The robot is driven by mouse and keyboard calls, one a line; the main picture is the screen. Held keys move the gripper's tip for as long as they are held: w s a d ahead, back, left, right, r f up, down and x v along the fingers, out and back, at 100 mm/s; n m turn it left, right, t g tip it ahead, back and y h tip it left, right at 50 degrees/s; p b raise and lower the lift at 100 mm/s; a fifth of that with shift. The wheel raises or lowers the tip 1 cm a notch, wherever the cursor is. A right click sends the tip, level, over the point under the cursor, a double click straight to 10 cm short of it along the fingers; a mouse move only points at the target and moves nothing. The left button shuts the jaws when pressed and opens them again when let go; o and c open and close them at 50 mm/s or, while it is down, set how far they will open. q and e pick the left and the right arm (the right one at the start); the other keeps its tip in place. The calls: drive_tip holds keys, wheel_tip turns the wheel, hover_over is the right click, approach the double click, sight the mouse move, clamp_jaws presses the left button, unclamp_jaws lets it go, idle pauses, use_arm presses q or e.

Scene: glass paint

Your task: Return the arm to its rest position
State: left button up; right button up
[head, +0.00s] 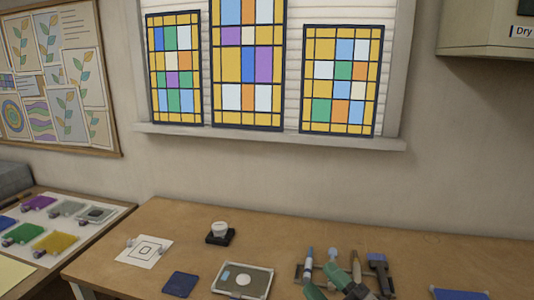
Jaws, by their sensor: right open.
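My right gripper (318,277) shows at the bottom edge, right of the middle of the head view. Its two green fingers are apart and nothing shows between them. It is in front of a rack of upright tools (299,271) and covers part of it. I cannot tell whether it touches the rack. The rest of the right arm is mostly cut off by the frame. My left gripper is not in view.
A grey tray (265,281) with a white round piece lies left of the gripper, near a dark blue square (180,285). A white cup (220,228) sits on a black base. A patterned card (145,250) lies farther left. The tabletop (330,223) behind the rack is clear.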

drive_tip(key=s+d+f+m+g+h, duration=0.1)
drive_tip(key=s+d+f+m+h, duration=0.2)
drive_tip(key=d+f+m+h, duration=0.4)
drive_tip(key=s+d+f+m+g+h, duration=0.25)
drive_tip(key=f+m+h, duration=0.35)
drive_tip(key=m+h, duration=0.3)
drive_tip(key=s+f+m+g+y, duration=0.1)
drive_tip(key=s+f+m+g, duration=0.1)
drive_tip(key=s+f+g, duration=0.5)
drive_tip(key=s+f+m+g+y, duration=0.1)
drive_tip(key=s+f+g, duration=0.2)
drive_tip(key=s, duration=0.9)
wheel_tip(320, 180, down, 24)
drive_tip(key=f+g, duration=0.1)
drive_tip(key=g, duration=0.1)
drive_tip(key=s+d+f, duration=0.2)
drive_tip(key=s+f, duration=0.6)
drive_tip(key=s+d+f, duration=0.1)
drive_tip(key=s+f, duration=0.7)
drive_tip(key=f, duration=0.1)
drive_tip(key=shift+d+g, duration=0.35)
drive_tip(key=shift+s, duration=0.15)
drive_tip(key=shift+c, duration=0.9)
drive_tip(key=shift+s, duration=0.1)
